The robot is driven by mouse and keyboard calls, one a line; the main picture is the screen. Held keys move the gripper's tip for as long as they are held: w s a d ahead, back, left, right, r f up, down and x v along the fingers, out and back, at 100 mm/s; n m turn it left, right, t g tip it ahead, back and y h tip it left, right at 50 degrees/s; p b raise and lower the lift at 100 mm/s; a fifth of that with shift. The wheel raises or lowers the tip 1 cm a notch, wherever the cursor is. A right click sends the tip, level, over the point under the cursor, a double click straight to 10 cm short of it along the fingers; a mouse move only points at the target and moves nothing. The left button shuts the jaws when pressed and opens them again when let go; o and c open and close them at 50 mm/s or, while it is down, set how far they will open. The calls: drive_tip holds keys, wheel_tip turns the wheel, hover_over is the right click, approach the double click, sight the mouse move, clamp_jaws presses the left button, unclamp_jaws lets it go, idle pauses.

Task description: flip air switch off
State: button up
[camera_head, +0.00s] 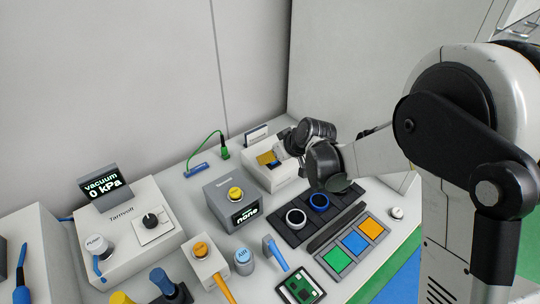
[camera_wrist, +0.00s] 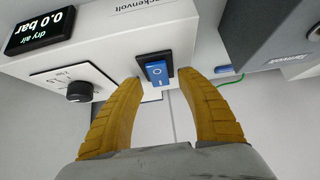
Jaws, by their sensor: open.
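The blue rocker switch (camera_wrist: 157,72), marked with an O, sits in a black frame on the white dry air box (camera_wrist: 110,45). My gripper (camera_wrist: 162,79) is open in the wrist view, with one yellow finger to each side of the switch. Nothing is held between the fingers. I cannot tell whether a finger touches the switch. In the head view my gripper (camera_head: 268,158) is low over the white box (camera_head: 268,178) at the back of the bench, and the arm hides part of it.
The dry air display (camera_wrist: 40,30) reads 0.0 bar, and a black knob (camera_wrist: 80,91) is beside the switch. A grey box with a yellow button (camera_head: 236,193) stands left of the white box. The vacuum box (camera_head: 125,225) is further left. Black trays with rings (camera_head: 318,201) lie in front.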

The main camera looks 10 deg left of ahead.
drive_tip(key=v, duration=1.1)
drive_tip(key=shift+s+d+r, duration=0.15)
drive_tip(key=shift+d, duration=0.05)
